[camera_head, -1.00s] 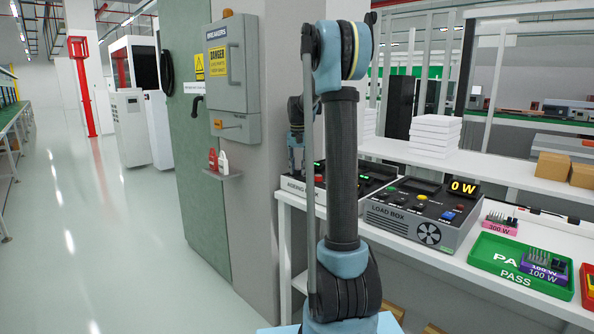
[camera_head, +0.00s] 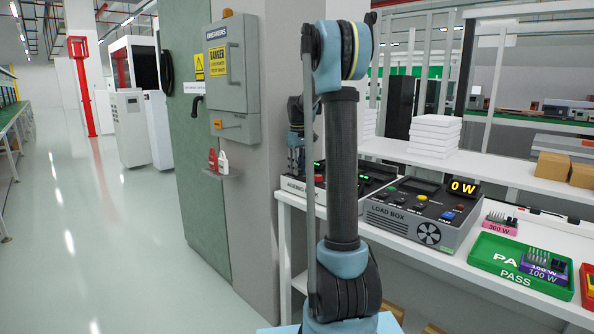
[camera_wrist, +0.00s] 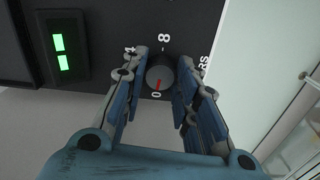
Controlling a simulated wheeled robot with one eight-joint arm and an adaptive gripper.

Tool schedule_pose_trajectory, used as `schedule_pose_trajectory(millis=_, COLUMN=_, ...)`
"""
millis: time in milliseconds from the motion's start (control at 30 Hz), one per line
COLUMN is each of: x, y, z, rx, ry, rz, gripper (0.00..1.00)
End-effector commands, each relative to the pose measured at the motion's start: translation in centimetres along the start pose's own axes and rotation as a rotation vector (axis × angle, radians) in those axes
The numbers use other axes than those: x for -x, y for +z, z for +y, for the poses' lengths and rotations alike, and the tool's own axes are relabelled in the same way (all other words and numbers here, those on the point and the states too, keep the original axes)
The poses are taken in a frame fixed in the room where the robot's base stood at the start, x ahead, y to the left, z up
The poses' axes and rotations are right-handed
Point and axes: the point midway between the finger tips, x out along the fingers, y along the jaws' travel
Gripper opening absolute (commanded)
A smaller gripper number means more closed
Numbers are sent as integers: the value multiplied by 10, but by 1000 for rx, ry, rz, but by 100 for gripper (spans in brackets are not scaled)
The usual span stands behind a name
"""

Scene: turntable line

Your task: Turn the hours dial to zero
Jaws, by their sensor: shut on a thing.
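The hours dial (camera_wrist: 159,72) is a dark round knob with a red pointer, on a black panel in the wrist view. The red pointer is at the "0" mark, at the lower side of the knob. The marks "4" and "8" also show around it. My gripper (camera_wrist: 160,75) has its blue fingers on both sides of the dial, shut on it. A display with green digits (camera_wrist: 61,52) is left of the dial.
The load box (camera_head: 415,212) with a "0 W" display stands right of my arm on the white bench. A green PASS tray (camera_head: 482,258) holds a purple 100 W unit. A pink 300 W unit (camera_head: 497,228) stands behind it. A grey pillar (camera_head: 262,250) is close on the left.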

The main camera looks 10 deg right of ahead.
Motion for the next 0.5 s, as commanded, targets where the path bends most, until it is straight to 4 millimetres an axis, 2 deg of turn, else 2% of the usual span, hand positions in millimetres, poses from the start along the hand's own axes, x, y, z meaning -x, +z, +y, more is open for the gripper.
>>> schedule_pose_trajectory(millis=200, x=0, y=0, z=0, rx=86, ry=-1, rz=-1, gripper=4)
schedule_pose_trajectory(millis=500, x=0, y=0, z=0, rx=125, ry=-1, rz=-1, gripper=4)
